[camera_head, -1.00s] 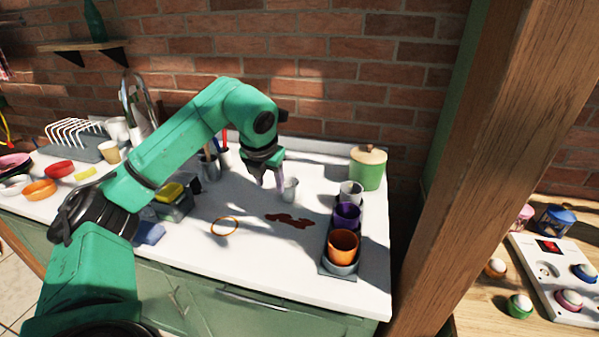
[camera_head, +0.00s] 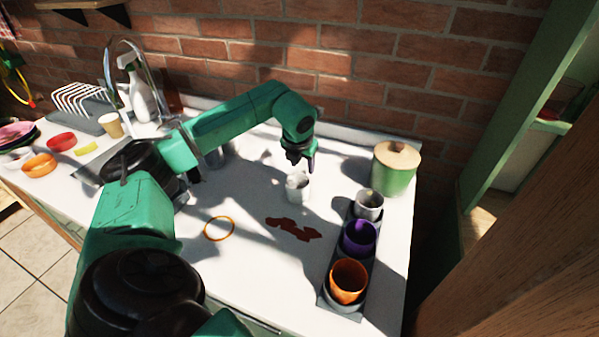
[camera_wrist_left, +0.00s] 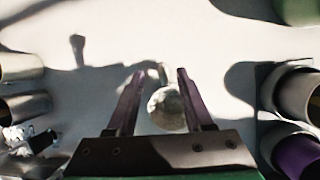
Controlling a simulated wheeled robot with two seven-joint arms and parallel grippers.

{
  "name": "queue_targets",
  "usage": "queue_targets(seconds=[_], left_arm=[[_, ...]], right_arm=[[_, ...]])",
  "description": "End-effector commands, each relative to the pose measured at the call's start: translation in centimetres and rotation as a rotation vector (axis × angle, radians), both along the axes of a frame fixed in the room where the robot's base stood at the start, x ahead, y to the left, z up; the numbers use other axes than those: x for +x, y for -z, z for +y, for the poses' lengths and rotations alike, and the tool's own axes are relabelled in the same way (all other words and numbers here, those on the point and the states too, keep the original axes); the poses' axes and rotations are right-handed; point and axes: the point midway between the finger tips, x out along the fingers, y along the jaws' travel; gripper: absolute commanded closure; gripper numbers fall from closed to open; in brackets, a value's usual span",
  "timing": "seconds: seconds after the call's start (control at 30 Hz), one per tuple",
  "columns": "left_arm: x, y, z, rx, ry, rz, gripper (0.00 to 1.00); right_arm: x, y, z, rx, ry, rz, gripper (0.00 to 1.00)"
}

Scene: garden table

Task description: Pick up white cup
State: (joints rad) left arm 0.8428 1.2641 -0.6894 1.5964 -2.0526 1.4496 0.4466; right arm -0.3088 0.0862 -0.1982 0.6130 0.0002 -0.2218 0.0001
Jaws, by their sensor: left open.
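A small white cup (camera_head: 298,188) stands upright on the white counter, in the middle right. My left gripper (camera_head: 301,164) is open, just behind and above this cup in the head view. In the left wrist view, the open fingers of my left gripper (camera_wrist_left: 161,73) point along either side of the round, pale cup (camera_wrist_left: 166,110). I cannot tell whether a finger touches it. Another whitish cup (camera_head: 368,206) stands in a dark tray (camera_head: 340,308), behind a purple cup (camera_head: 359,240) and an orange cup (camera_head: 348,283). My right gripper is not in view.
A green jar (camera_head: 394,172) with a wooden lid stands behind the tray. A brown spill (camera_head: 295,229) and an orange ring (camera_head: 219,228) lie on the counter. A spray bottle (camera_head: 140,98), a dish rack and bowls are at the left. A brick wall closes the back.

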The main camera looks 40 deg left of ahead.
Motion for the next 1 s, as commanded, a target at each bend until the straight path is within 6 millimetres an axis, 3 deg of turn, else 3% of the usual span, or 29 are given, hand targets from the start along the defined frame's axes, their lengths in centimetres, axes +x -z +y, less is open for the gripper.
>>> queue_targets(seconds=[0.13,0.27,0.47,0.6,1.0], left_arm=[[0.9,2.1,0.0,-0.002,0.001,0.006,0.48],[1.6,4.1,0.5,-0.001,0.0,0.001,0.48],[1.7,4.4,0.5,0.0,0.002,-0.002,0.48],[1.7,4.4,0.5,0.0,0.002,-0.002,1.0],[1.6,4.4,0.5,0.001,0.001,-0.001,1.0]], right_arm=[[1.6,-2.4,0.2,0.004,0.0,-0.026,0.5],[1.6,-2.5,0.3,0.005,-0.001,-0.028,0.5],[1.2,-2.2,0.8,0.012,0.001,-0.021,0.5],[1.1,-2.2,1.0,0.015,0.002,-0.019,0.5],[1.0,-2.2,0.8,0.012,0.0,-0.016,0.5]])
